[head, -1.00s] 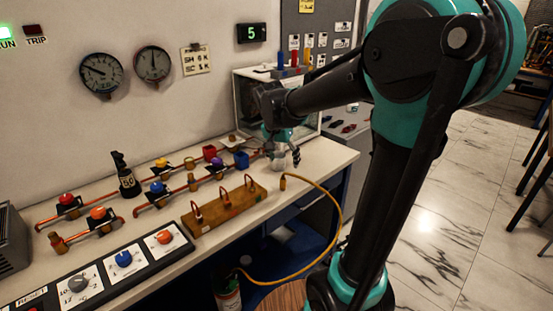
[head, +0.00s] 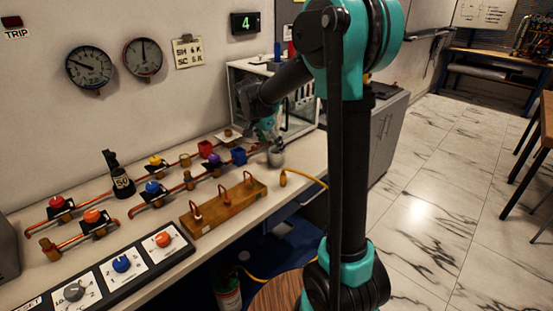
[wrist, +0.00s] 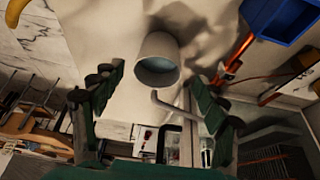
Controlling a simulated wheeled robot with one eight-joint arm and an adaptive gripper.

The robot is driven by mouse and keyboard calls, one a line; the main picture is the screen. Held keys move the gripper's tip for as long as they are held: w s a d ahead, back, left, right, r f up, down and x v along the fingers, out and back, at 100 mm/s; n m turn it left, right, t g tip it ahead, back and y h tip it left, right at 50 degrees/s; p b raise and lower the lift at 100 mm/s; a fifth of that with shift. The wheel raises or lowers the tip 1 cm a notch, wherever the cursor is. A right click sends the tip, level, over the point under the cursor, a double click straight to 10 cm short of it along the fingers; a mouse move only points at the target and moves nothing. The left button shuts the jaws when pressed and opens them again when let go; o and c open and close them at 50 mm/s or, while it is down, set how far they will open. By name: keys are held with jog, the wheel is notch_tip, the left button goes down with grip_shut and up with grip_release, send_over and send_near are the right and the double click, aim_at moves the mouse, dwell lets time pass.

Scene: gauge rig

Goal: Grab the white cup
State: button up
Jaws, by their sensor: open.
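In the head view the cup (head: 276,156) stands near the far right end of the bench, just below my gripper (head: 266,140), which partly blocks the view. In the wrist view my gripper (wrist: 160,95) is open, its fingers spread to the left and right of the cup. No contact with the cup shows.
A blue box (wrist: 283,18) is close to the cup in the wrist view. A glass-fronted case (head: 300,112) stands behind my gripper.

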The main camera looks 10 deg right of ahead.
aim_at(277, 155)
jog(key=shift+x, duration=3.3)
jog(key=shift+s, duration=0.2)
jog(key=shift+c, duration=0.3)
jog(key=c, duration=1.3)
jog(key=shift+c, duration=0.2)
jog(key=shift+r, duration=0.1)
